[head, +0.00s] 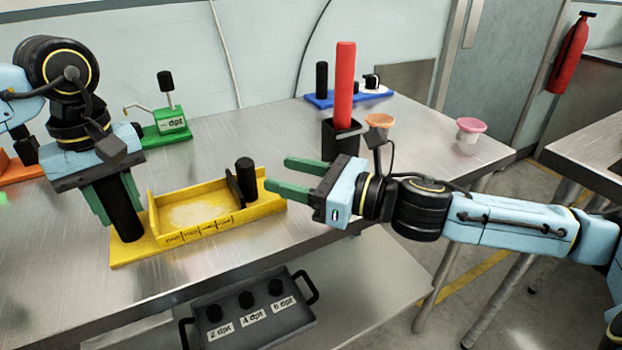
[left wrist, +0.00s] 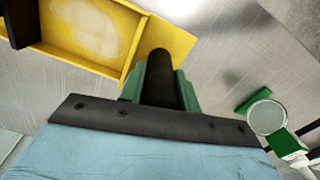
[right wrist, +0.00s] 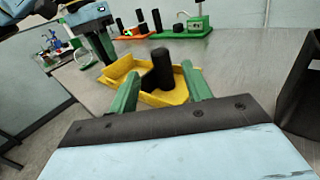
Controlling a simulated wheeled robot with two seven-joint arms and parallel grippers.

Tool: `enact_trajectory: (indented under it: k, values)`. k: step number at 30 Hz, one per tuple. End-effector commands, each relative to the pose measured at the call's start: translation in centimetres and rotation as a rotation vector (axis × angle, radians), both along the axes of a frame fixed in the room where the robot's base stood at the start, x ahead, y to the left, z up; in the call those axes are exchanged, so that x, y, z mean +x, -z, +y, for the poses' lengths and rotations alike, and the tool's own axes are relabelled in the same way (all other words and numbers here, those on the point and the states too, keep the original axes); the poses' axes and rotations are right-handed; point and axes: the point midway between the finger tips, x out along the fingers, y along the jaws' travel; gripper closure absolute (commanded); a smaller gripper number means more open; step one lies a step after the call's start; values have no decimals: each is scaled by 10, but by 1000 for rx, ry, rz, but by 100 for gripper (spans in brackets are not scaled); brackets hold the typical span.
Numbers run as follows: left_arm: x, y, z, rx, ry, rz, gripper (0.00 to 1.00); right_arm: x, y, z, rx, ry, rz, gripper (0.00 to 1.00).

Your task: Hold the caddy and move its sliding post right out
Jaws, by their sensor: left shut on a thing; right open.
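The yellow caddy (head: 190,233) lies on the metal table, a shallow tray with a pale patch on its floor. A black upright handle (head: 125,215) stands at its left end. My left gripper (head: 118,200) is shut on that handle, and the left wrist view shows the green fingers on either side of it (left wrist: 160,80). The sliding post (head: 246,180), black with a dark plate beside it, stands at the caddy's right end. My right gripper (head: 278,175) is open and empty, just right of the post. In the right wrist view the post (right wrist: 161,70) appears between the open fingers, ahead of them.
A black holder (head: 340,140) with a tall red bar (head: 345,85) stands behind my right gripper. A green module (head: 170,125) and a blue module (head: 345,97) stand further back. Two small cups sit at the right. A grey tray (head: 250,315) with black knobs lies below the table's front edge.

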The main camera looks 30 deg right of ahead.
Motion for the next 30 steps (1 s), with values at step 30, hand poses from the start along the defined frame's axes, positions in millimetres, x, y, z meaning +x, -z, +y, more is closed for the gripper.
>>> enact_trajectory:
  k: [30]
  values:
    - [0,0,0,0,1,0,66,-26,0,-20,-2,-2,0,51]
